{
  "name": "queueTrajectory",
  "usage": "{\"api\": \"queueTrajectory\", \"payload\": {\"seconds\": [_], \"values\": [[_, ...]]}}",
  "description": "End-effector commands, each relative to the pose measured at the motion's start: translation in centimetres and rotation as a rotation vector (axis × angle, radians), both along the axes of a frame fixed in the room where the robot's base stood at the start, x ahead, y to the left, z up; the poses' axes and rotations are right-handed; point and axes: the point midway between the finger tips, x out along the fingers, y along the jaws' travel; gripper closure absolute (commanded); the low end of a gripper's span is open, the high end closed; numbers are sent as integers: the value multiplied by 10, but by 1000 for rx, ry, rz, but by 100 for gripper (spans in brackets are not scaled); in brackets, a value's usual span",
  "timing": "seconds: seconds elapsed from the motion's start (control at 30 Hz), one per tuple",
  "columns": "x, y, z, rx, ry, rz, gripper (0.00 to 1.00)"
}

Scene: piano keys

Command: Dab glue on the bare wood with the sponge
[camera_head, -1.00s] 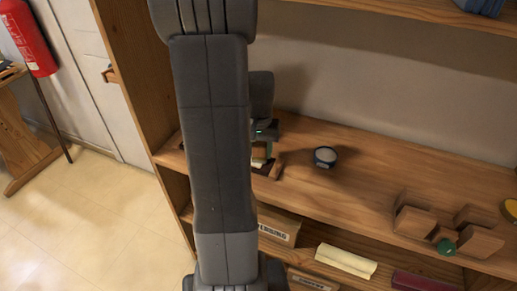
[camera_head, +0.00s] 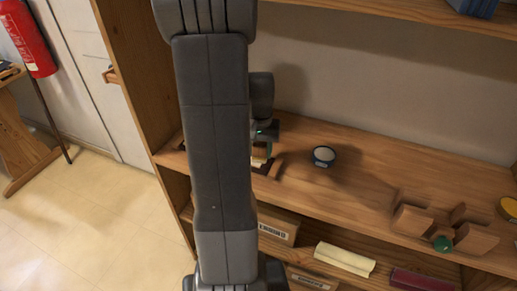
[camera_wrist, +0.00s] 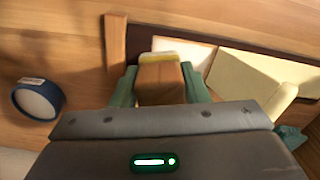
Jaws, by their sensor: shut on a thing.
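My gripper (camera_wrist: 160,84) has its green fingers shut on the sides of a brown wooden block with a yellow edge at its far end, which looks like the sponge (camera_wrist: 160,75). Just beyond it in the wrist view lie a pale, whitish flat surface (camera_wrist: 188,50), possibly the bare wood, and a cream block (camera_wrist: 255,85) on a dark strip. I cannot tell whether the sponge touches the pale surface. A round dark blue pot with a whitish top (camera_wrist: 38,98), likely the glue, stands to the left; the head view shows it on the shelf (camera_head: 323,156). My arm hides much of the work there.
A small wooden strip (camera_wrist: 115,42) stands left of the sponge. Wooden blocks with a green knob (camera_head: 442,244) sit at the shelf's right. The lower shelf holds a labelled box (camera_head: 278,229), a cream bar (camera_head: 345,259) and a dark red bar (camera_head: 422,279).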

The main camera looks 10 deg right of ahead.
Motion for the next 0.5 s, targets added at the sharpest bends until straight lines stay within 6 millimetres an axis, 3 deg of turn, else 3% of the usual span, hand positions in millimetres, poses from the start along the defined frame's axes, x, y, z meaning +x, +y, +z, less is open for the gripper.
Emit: {"api": "queueTrajectory", "payload": {"seconds": [0.07,0.2,0.5], "values": [[0,-1,0,0,1,1,80],[0,-1,24,0,-4,2,80],[0,-1,50,0,1,4,80]]}}
